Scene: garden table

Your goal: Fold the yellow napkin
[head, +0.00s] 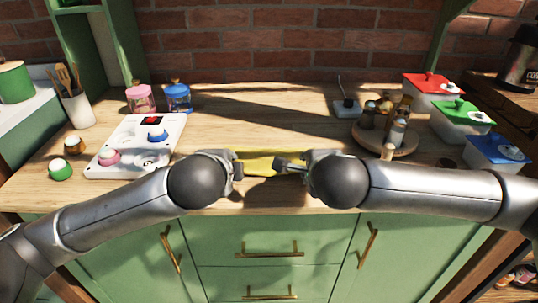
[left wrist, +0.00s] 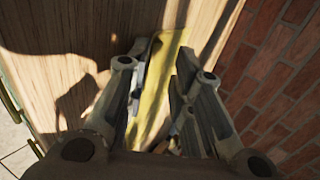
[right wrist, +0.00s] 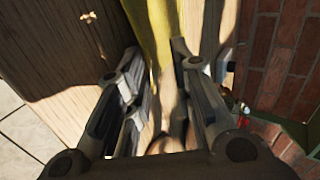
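The yellow napkin (head: 262,160) lies on the wooden table (head: 262,112) near its front edge, as a strip running left to right between my grippers. My arms hide its ends in the head view. My left gripper (head: 236,168) is at its left end, fingers apart. In the left wrist view the napkin (left wrist: 158,92) shows between and beyond the fingers. My right gripper (head: 285,163) is at the right end, fingers also apart. In the right wrist view the napkin (right wrist: 155,35) runs up from between them. I cannot tell whether any finger touches the cloth.
A white tray (head: 166,128) with colored pieces stands at left, with pink (head: 140,99) and blue (head: 178,97) jars behind it. A round wooden tray (head: 372,143) with bottles and lidded boxes (head: 462,117) stand at right. The table behind the napkin is clear.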

